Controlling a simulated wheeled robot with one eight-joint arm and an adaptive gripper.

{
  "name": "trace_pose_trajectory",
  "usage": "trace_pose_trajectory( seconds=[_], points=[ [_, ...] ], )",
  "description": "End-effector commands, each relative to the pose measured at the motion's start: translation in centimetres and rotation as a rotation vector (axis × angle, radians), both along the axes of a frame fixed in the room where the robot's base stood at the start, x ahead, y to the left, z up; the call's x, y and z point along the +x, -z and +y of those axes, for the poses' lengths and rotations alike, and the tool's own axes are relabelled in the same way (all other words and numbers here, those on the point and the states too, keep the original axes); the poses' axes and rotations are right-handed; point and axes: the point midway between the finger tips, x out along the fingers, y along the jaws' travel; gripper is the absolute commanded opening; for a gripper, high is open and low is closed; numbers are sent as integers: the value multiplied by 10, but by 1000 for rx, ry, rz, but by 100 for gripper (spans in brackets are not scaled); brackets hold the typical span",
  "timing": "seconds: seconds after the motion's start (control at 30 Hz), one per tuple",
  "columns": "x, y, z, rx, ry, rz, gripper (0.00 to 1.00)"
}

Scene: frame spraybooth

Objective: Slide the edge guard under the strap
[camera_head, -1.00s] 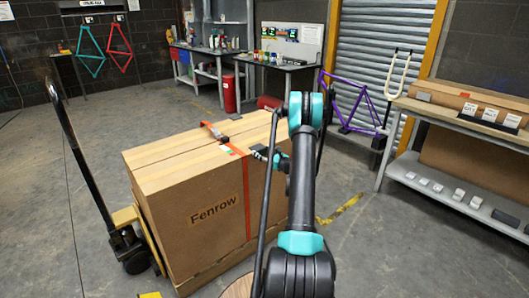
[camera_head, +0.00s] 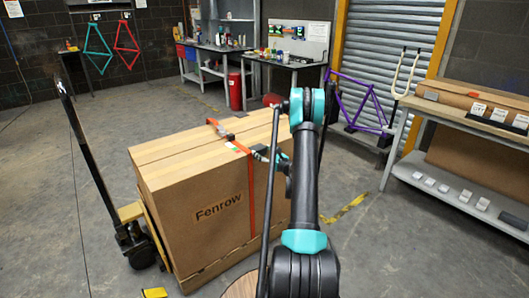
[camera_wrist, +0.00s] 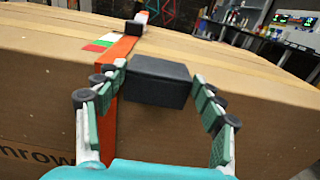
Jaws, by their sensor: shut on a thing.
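The edge guard is a dark grey block (camera_wrist: 160,82) between the fingertips of my gripper (camera_wrist: 162,84) in the wrist view. My gripper is shut on it at the top edge of the large cardboard box (camera_head: 185,205). The orange strap (camera_head: 252,200) runs over the box top and down its front face. In the wrist view the strap (camera_wrist: 122,48) passes just left of the guard, partly behind my left finger. The guard's left end is close beside the strap; I cannot tell whether it touches or is tucked under it.
A dark buckle (camera_wrist: 134,28) sits on the strap on the box top. A pallet truck handle (camera_head: 85,150) stands left of the box. A shelf rack (camera_head: 465,125) with cartons is at the right. A purple bike frame (camera_head: 360,100) stands behind.

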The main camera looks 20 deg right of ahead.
Motion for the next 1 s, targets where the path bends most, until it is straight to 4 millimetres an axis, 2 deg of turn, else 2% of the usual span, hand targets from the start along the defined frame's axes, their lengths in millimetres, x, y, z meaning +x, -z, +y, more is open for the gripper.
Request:
trace_pose_trajectory(
  seconds=[0.03, 0.33, 0.37, 0.5, 0.57, 0.87, 1.0],
  points=[
    [0, 0, 5, 0, -7, 0, 51],
    [0, 0, 6, 0, -6, 0, 51],
    [0, 0, 6, 0, -6, 0, 70],
    [0, 0, 5, 0, -4, 0, 87],
    [-1, 0, 4, 0, -3, 0, 93],
    [-1, -1, 3, 0, -1, 0, 93],
    [-1, -8, 3, 0, -1, 0, 93]
  ],
)
